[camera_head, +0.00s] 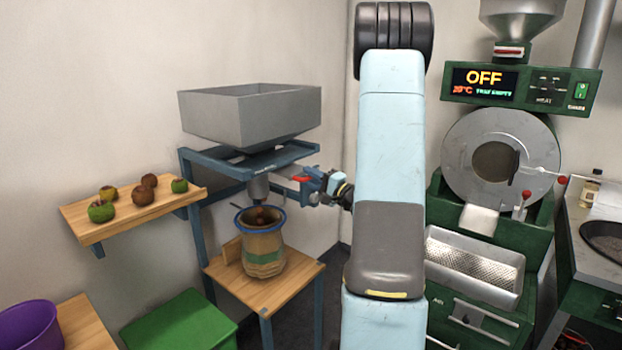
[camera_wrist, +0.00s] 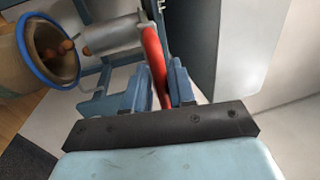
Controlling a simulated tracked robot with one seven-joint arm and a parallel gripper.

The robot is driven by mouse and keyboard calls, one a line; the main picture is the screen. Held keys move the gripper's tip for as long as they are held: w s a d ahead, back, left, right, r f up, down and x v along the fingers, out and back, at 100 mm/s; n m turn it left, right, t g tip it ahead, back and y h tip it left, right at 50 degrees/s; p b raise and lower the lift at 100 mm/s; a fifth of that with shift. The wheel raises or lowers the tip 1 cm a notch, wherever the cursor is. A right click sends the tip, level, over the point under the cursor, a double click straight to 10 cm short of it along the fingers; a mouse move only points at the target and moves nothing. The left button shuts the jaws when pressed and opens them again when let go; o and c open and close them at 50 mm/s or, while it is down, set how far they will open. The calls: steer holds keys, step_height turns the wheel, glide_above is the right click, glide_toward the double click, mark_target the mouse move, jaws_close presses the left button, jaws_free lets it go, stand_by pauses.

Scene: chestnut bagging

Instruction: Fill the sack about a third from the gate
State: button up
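The sack (camera_head: 262,258), woven tan with a green band and blue rim, stands upright under the grey hopper (camera_head: 235,118) and its spout (camera_head: 258,188). Brown chestnuts (camera_head: 262,214) show at its mouth; the fill depth is unclear. In the wrist view the sack's blue rim (camera_wrist: 24,62) is at the upper left, with chestnuts (camera_wrist: 66,46) between spout and sack. My gripper (camera_head: 313,184) is at the gate's red handle (camera_head: 300,179). In the wrist view its blue fingers (camera_wrist: 158,84) are closed around the red handle (camera_wrist: 152,58).
A wooden shelf (camera_head: 135,217) on the left holds several brown and green chestnuts. The sack stands on a small wooden table (camera_head: 290,292). A green box (camera_head: 180,322) and purple bowl (camera_head: 28,325) are lower left. A green roaster (camera_head: 478,235) showing OFF stands at right.

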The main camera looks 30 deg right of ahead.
mark_target(302, 175)
jaws_close()
steer(key=shift+f, duration=0.1)
steer(key=x, duration=0.4)
steer(key=shift+w+a+f, duration=0.2)
steer(key=shift+w+f, duration=0.1)
steer(key=shift+f, duration=0.05)
steer(key=shift+o, duration=1.3)
jaws_free()
steer(key=shift+w, duration=0.1)
steer(key=v, duration=1.4)
steer(key=shift+w, duration=0.1)
